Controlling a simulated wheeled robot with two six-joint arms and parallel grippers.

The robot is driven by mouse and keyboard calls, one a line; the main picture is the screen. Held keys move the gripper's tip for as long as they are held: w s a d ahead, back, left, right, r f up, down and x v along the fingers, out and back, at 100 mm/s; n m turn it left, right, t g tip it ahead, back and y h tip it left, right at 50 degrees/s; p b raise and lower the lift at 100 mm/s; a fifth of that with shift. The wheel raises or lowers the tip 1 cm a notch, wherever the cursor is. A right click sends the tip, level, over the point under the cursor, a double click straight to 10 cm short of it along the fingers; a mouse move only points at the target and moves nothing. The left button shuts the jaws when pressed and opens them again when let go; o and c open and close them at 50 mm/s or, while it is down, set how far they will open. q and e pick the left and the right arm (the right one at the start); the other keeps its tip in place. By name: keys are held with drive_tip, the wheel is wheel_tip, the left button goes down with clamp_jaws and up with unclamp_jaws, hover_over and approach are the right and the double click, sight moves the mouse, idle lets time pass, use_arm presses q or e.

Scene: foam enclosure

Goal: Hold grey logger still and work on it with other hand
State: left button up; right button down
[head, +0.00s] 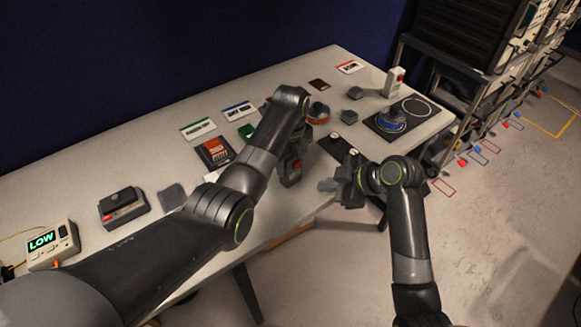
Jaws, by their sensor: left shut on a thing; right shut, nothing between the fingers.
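My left gripper (299,150) is in the middle of the head view, near the table's front edge. It is shut on a small dark grey device with a red patch, which I take to be the grey logger (291,174). My forearm and wrist hide part of it. My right gripper (327,185) is shut and empty. It points left toward the logger, with a gap between them, in front of the table's edge.
The table (80,190) carries an orange-and-black device (215,152), a dark boxy device (123,206), a meter reading LOW (52,243) and several cards. A black plate with a blue ring (392,118) lies at right. A loaded rack (470,60) stands beyond.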

approach(293, 171)
drive_tip(key=shift+x, duration=2)
drive_tip(key=shift+s+f, duration=0.1)
drive_tip(key=shift+s, duration=0.05)
drive_tip(key=shift+w+a, duration=0.25)
idle(0.3)
drive_tip(key=shift+s+d, duration=0.3)
drive_tip(key=shift+s, duration=0.1)
idle(0.4)
drive_tip(key=s+d, duration=0.4)
drive_tip(key=shift+s, duration=0.25)
idle(0.3)
